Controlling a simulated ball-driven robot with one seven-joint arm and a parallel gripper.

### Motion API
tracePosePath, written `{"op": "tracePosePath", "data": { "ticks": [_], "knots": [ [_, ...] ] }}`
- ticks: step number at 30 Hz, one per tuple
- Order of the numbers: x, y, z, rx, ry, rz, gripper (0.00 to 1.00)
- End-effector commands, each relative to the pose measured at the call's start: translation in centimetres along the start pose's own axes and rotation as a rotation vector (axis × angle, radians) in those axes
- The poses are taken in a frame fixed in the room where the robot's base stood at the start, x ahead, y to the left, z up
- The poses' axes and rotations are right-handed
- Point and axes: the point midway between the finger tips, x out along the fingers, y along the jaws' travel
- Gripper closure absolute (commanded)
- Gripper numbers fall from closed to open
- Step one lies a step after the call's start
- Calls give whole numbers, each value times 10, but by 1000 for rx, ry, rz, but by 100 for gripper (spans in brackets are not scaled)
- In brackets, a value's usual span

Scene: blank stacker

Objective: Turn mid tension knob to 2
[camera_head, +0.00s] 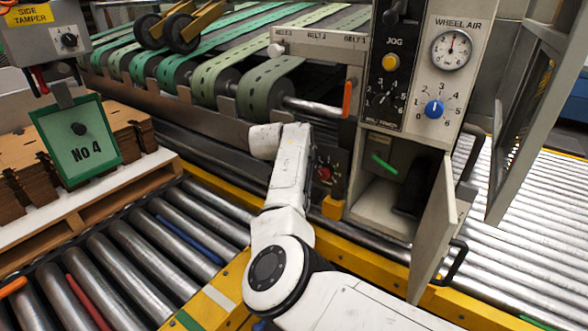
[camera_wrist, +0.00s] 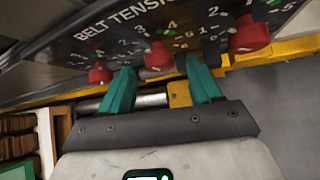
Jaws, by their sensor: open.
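In the wrist view, a dark panel marked BELT TENSION (camera_wrist: 125,15) carries three red knobs in a row. The mid knob (camera_wrist: 158,58) lies between the tips of my gripper's two teal fingers (camera_wrist: 160,68). The fingers are spread apart, and I cannot tell whether either touches it. The left knob (camera_wrist: 100,75) is outside the left finger; the right knob (camera_wrist: 248,36) is beyond the right finger. The mid knob's setting is not clear to read. In the head view, one red knob (camera_head: 324,173) shows beside my arm, which hides the rest of the panel and my gripper.
An open cabinet (camera_head: 385,203) with its door (camera_head: 436,228) swung out stands right of my arm. Above it are a JOG button (camera_head: 391,62), a blue knob (camera_head: 434,109) and the WHEEL AIR gauge (camera_head: 452,48). Metal rollers (camera_head: 150,255) and a yellow rail (camera_head: 375,257) lie below.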

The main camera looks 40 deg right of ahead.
Motion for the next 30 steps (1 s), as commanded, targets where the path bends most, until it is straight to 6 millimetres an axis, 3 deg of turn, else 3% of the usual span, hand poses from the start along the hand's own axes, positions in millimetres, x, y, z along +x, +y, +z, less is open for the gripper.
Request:
{"op": "tracePosePath", "data": {
  "ticks": [6,18,30],
  "knots": [
    [20,0,0,1,0,1,37],
    [23,0,0,0,-1,0,38],
    [23,0,0,0,-1,0,76]
  ]
}}
